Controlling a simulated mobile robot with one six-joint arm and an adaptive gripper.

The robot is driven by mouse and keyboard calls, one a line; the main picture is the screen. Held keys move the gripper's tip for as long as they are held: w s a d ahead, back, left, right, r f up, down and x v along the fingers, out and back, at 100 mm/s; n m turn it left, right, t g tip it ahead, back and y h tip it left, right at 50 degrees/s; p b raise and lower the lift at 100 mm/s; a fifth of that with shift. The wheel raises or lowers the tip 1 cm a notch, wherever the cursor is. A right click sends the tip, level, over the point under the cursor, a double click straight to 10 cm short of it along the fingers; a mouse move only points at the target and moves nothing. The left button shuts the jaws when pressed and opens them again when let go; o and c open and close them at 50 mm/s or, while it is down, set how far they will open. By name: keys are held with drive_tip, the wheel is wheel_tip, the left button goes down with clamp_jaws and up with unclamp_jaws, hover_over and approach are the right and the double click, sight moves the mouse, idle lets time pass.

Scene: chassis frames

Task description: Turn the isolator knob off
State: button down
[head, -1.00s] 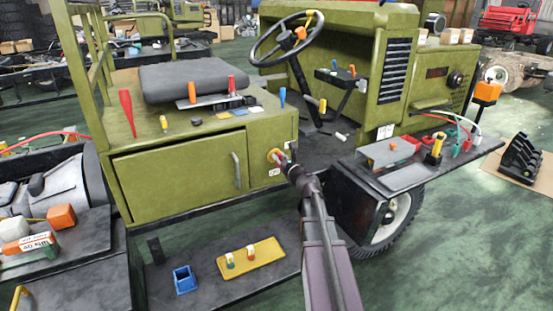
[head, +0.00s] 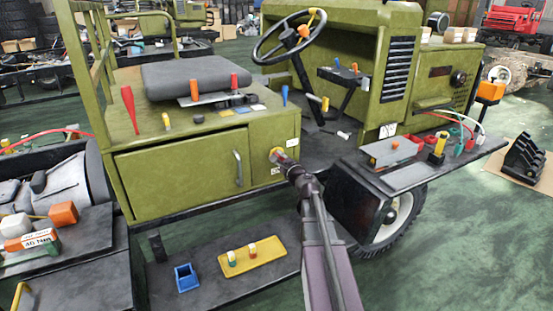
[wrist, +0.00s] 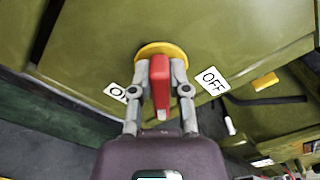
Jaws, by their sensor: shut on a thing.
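The isolator knob (wrist: 159,80) is a red handle on a round yellow plate (wrist: 150,49), fixed to the olive side panel of the vehicle. In the wrist view my gripper (wrist: 157,88) is shut on the red handle, one finger on each side. The handle stands nearly upright in that view, between the ON label (wrist: 117,92) at left and the OFF label (wrist: 212,80) at right. In the head view the yellow plate (head: 276,155) shows just past my gripper (head: 283,161), which hides most of the handle.
A cabinet door (head: 185,178) with a grey handle is left of the knob. A dark shelf (head: 415,170) with tools and cables juts out at right. Below, a low step (head: 215,288) carries a yellow plate and a blue holder.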

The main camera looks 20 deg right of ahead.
drive_tip(key=n, duration=0.4)
drive_tip(key=shift+a+f+n, duration=0.2)
drive_tip(key=shift+f+n, duration=0.1)
drive_tip(key=shift+w+f+n+b, duration=0.15)
drive_tip(key=shift+n+b, duration=0.3)
drive_tip(key=shift+n, duration=1.25)
drive_tip(key=c, duration=0.6)
unclamp_jaws()
drive_tip(key=shift+s, duration=0.2)
drive_tip(key=s, duration=1.1)
drive_tip(key=shift+s+d, duration=0.2)
drive_tip(key=shift+s, duration=0.2)
